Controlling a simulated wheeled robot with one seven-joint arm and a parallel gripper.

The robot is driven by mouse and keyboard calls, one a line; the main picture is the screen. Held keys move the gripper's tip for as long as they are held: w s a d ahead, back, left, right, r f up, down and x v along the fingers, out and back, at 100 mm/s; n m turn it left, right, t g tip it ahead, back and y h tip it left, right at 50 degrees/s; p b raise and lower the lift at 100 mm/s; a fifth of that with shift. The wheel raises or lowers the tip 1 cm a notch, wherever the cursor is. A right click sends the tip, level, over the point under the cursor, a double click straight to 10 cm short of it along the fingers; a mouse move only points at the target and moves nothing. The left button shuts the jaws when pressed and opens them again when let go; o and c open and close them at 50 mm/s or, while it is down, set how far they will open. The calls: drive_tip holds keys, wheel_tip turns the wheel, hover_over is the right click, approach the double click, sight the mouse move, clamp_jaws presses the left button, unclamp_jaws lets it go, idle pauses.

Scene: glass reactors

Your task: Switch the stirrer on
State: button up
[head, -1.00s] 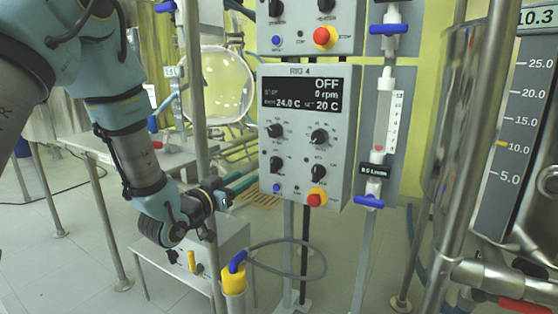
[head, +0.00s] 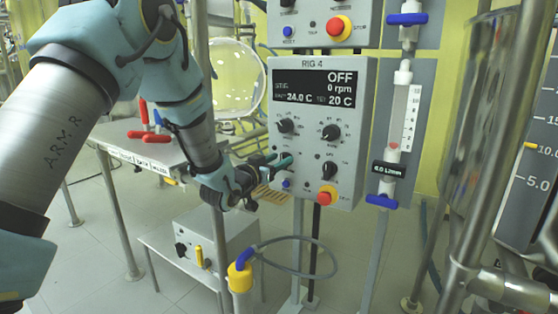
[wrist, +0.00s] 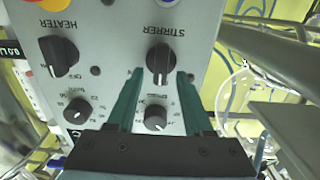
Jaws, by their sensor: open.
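The control box RIG 4 (head: 364,75) has a dark display (head: 315,89) reading OFF, 0 rpm, 24.0 C and 20 C. In the wrist view, which shows the panel upside down, the black STIRRER knob (wrist: 158,62) stands between my gripper's (wrist: 159,73) two green fingertips. The fingers are open, one on each side of the knob, with gaps visible. Whether they reach past its face is hard to tell. In the head view my gripper (head: 279,162) is at the panel's lower left, and its fingers largely hide that knob.
The HEATER knob (wrist: 58,57) is beside the stirrer knob. A smaller speed knob (wrist: 155,118) shows between the fingers. A red stop button (head: 326,197) is at the panel's lower right. A metal post (head: 201,90) stands left of the panel, close to my arm.

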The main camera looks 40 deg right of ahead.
drive_tip(key=shift+d, duration=0.2)
clamp_jaws()
idle(0.3)
